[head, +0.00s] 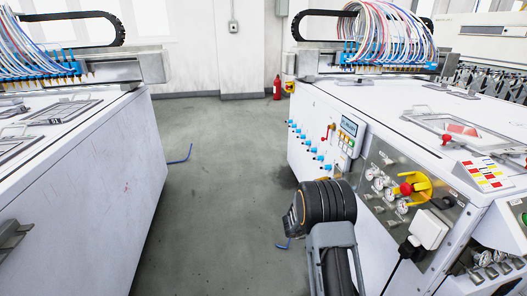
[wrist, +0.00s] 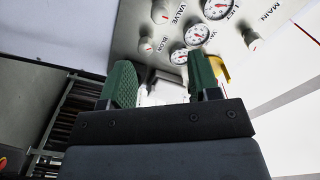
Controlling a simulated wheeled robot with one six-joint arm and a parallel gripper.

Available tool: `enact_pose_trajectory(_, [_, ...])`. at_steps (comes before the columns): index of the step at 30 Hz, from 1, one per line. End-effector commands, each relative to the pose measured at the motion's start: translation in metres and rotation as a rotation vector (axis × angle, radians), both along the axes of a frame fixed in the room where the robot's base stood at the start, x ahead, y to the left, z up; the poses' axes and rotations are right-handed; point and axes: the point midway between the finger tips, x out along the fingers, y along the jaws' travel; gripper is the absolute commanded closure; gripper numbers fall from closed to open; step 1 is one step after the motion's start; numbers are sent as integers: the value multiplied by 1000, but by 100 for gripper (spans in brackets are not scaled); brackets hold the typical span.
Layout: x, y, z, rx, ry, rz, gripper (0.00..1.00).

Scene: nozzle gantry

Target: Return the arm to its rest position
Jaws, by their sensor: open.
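My arm (head: 325,225) rises from the bottom of the head view, with a dark ribbed joint at its top, in front of the right machine's control panel. My gripper is not clearly visible in the head view. In the wrist view my gripper (wrist: 161,82) shows two green fingers standing apart. A pale, unclear thing (wrist: 165,94) shows between and behind the fingers; I cannot tell whether they touch it. Gauges (wrist: 197,34) and knobs on a metal panel lie beyond the fingertips.
The right machine (head: 270,115) carries a red knob on a yellow plate (head: 420,186) and a white box (head: 429,229) with a black cable. The left machine (head: 95,165) stands across a grey aisle (head: 215,140). Blue bent pieces (head: 180,156) lie on the floor. A red extinguisher (head: 277,87) stands at the back.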

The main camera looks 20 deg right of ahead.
Motion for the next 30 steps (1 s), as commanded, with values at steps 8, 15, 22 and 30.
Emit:
enact_pose_trajectory(8, [43, 19, 85, 121, -11, 304, 44])
enact_pose_trajectory(15, [89, 119, 240, 288, 181, 1005, 44])
enact_pose_trajectory(22, [26, 236, 353, 320, 656, 1607, 44])
enact_pose_trajectory(30, [-103, 276, 410, 307, 1305, 1893, 44])
